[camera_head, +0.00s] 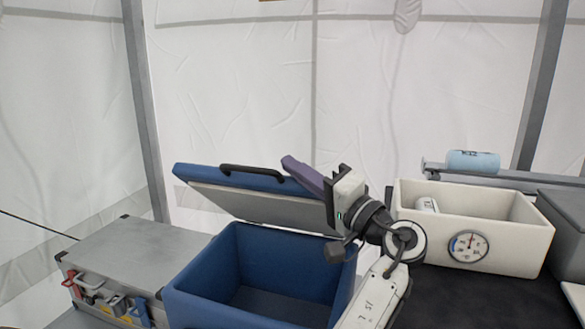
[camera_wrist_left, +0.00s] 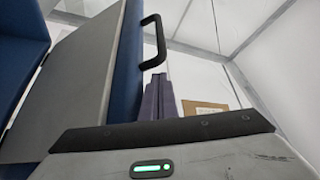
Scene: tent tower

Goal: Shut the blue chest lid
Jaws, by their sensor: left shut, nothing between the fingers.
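The blue chest (camera_head: 195,288) stands open in the middle, and its inside looks empty. Its lid (camera_head: 225,199) is raised and tilted, with the grey underside facing me and a black handle (camera_head: 252,171) on its outer face. My left gripper (camera_head: 290,165) has purple fingers, shut and empty, at the lid's upper right, by the handle. In the left wrist view the fingers (camera_wrist_left: 157,98) are beside the lid's blue outer face (camera_wrist_left: 126,70), just below the handle (camera_wrist_left: 155,40). I cannot tell whether they touch the lid. My right gripper is not in view.
A grey metal case (camera_head: 135,252) with coloured latches stands left of the chest. A white bin (camera_head: 500,232) with a dial gauge (camera_head: 468,246) stands to the right, with a light blue roll (camera_head: 473,161) behind it. White tent walls and grey poles close off the back.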

